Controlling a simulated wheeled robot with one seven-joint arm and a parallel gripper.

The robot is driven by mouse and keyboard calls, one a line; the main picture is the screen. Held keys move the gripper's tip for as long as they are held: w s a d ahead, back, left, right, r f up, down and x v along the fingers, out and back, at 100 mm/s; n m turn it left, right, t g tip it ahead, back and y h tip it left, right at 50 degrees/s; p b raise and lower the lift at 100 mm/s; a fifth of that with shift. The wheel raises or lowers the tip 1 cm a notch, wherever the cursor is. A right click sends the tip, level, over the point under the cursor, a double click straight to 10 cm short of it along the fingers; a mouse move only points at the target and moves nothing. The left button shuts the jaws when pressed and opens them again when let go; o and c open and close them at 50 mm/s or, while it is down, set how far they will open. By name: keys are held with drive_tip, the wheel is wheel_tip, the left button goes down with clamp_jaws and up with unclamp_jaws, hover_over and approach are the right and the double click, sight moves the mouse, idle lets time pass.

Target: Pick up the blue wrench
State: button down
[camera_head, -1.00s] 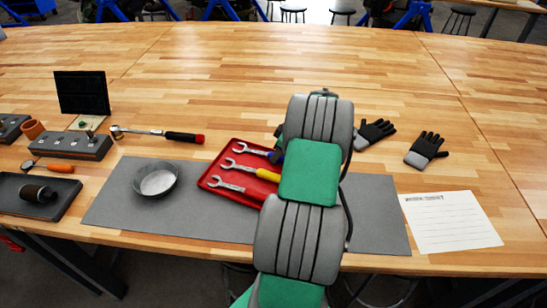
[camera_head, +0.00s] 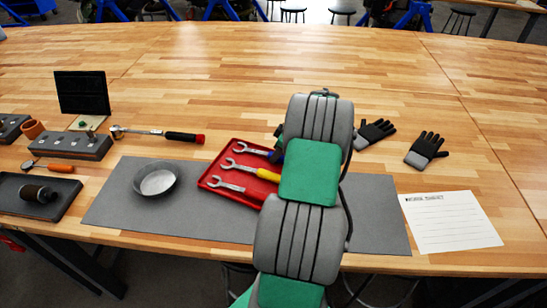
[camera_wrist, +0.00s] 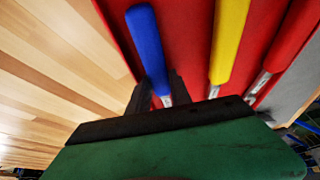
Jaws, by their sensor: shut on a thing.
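The blue wrench lies at the far side of the red tray (camera_head: 231,198) in the head view. Its open silver end (camera_head: 250,149) shows there, and my arm hides most of its handle. In the wrist view its blue handle (camera_wrist: 147,45) runs between the dark fingers of my gripper (camera_wrist: 158,90), which is shut on it near the metal shank. The wrench appears to be still in the tray, though I cannot tell whether it touches the bottom. A yellow-handled wrench (camera_head: 262,174) and a red-handled wrench (camera_wrist: 285,40) lie beside it.
A grey mat (camera_head: 125,210) lies under the tray, with a round metal bowl (camera_head: 157,181) to the left. A ratchet (camera_head: 160,134) lies behind the bowl. Black gloves (camera_head: 427,149) and a paper sheet (camera_head: 450,222) lie to the right. The table's back half is clear.

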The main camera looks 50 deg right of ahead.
drive_tip(key=shift+r, duration=0.2)
drive_tip(key=shift+d+r+b, duration=0.1)
drive_tip(key=shift+r+b, duration=0.15)
drive_tip(key=shift+b, duration=0.1)
drive_tip(key=r, duration=0.1)
drive_tip(key=r+b, duration=0.1)
drive_tip(key=shift+a+r, duration=0.25)
drive_tip(key=shift+r, duration=0.15)
drive_tip(key=a+r+b, duration=0.4)
drive_tip(key=a+r, duration=0.5)
drive_tip(key=a, duration=0.4)
drive_tip(key=shift+s+a+r, duration=0.2)
drive_tip(key=shift+s+a, duration=0.15)
drive_tip(key=shift+s, duration=0.05)
drive_tip(key=c, duration=1.7)
unclamp_jaws()
clamp_jaws()
